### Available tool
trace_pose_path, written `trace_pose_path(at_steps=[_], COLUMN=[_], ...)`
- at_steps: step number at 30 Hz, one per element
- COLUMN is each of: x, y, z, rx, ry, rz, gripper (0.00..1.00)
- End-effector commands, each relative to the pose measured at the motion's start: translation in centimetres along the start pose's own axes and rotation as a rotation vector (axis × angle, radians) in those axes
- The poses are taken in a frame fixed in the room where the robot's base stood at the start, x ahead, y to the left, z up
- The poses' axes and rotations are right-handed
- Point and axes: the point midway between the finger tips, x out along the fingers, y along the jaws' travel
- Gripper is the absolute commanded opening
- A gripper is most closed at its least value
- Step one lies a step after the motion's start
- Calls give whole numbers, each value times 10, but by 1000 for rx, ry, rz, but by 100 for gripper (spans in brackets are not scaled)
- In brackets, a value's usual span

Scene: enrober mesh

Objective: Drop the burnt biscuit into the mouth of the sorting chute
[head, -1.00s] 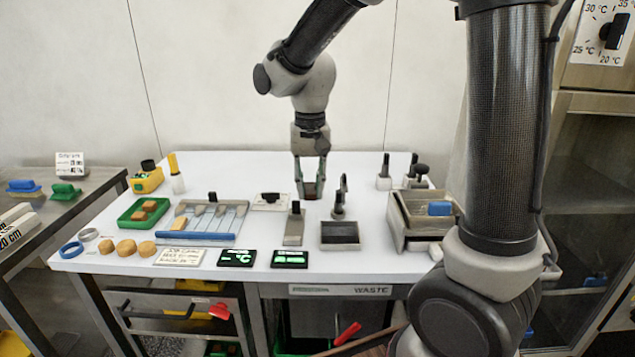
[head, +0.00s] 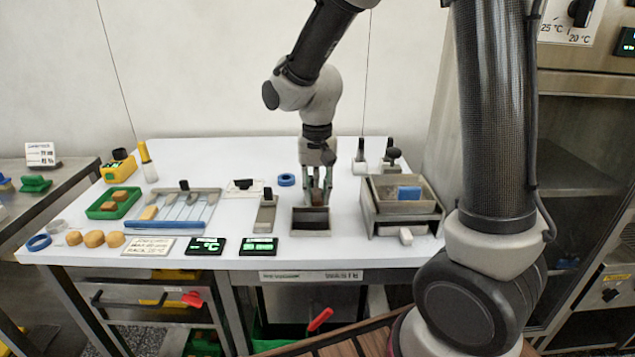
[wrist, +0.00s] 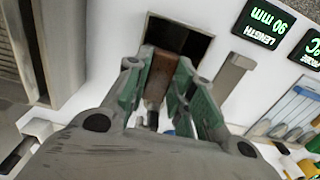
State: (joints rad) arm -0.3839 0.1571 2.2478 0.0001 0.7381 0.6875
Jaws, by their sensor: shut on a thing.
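My gripper (head: 317,196) is shut on the burnt biscuit (wrist: 156,80), a dark brown block between the green-sided fingers in the wrist view. In the head view the biscuit (head: 317,199) shows as a small brown patch between the fingertips. The sorting chute (head: 310,229) is a dark open-topped box on the white table, below the gripper. In the wrist view the chute (wrist: 204,44) lies just beyond the fingertips, its black mouth partly hidden by them. The biscuit seems to be at the mouth's back edge; its exact height above it is unclear.
A grey tray (head: 375,225) holding a blue block stands close on the right. A grey upright holder (head: 266,215) stands on the left, with display panels (head: 259,247) in front. A blue ring (head: 286,180) lies behind. Pale biscuits (head: 94,239) and a green tray (head: 94,212) are far left.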

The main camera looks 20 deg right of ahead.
Motion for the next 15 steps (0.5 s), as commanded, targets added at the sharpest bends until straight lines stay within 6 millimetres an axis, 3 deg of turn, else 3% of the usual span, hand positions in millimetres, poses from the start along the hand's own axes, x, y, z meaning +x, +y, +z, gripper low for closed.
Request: trace_pose_path(at_steps=[8,9,12,15], x=[1,1,1,1], y=[0,0,0,0], z=[0,0,0,0], rx=[0,0,0,0], ry=[1,1,1,1], rz=[0,0,-1,-1], gripper=[12,32,49,49])
